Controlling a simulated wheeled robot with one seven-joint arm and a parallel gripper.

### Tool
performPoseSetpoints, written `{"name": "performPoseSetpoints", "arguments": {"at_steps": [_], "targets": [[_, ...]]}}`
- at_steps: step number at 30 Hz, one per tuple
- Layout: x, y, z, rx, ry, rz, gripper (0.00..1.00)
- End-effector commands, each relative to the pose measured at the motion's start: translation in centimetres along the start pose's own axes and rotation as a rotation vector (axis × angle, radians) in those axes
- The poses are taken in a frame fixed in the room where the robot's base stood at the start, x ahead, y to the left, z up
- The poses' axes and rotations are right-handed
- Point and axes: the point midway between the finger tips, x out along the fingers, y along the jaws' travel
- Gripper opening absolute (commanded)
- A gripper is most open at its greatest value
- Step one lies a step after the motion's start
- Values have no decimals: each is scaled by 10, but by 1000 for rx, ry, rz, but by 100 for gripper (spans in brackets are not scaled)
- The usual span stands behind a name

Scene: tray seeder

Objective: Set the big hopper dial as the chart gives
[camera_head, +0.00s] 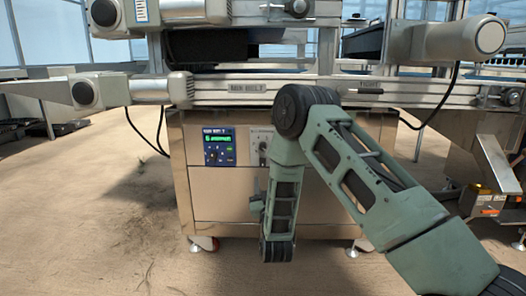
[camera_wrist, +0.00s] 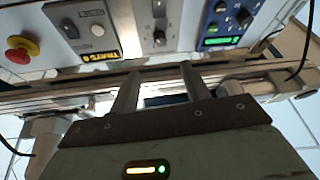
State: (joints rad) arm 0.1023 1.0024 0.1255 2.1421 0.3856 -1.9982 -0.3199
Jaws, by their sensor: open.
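My gripper (camera_wrist: 160,72) shows in the wrist view with its two fingers apart and nothing between them. Beyond the fingertips is a pale panel with dark knobs (camera_wrist: 159,37), apart from the fingers. In the head view a narrow panel (camera_head: 262,146) sits on the cabinet front, partly behind my arm. I cannot make out a big hopper dial or a chart for certain in either view. The gripper's fingers cannot be made out in the head view.
A blue control panel (camera_head: 219,147) with a green display is on the cabinet (camera_head: 222,207); it also shows in the wrist view (camera_wrist: 222,41). The wrist view shows a red mushroom button (camera_wrist: 17,56). Conveyor rails and motors (camera_head: 85,93) overhang the cabinet.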

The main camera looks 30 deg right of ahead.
Motion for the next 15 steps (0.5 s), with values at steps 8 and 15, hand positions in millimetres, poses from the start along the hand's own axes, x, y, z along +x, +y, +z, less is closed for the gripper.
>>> {"name": "performPoseSetpoints", "arguments": {"at_steps": [8, 15], "targets": [[29, 4, -5, 2, -4, 7, 47], [64, 1, 1, 1, 2, 5, 47]]}}
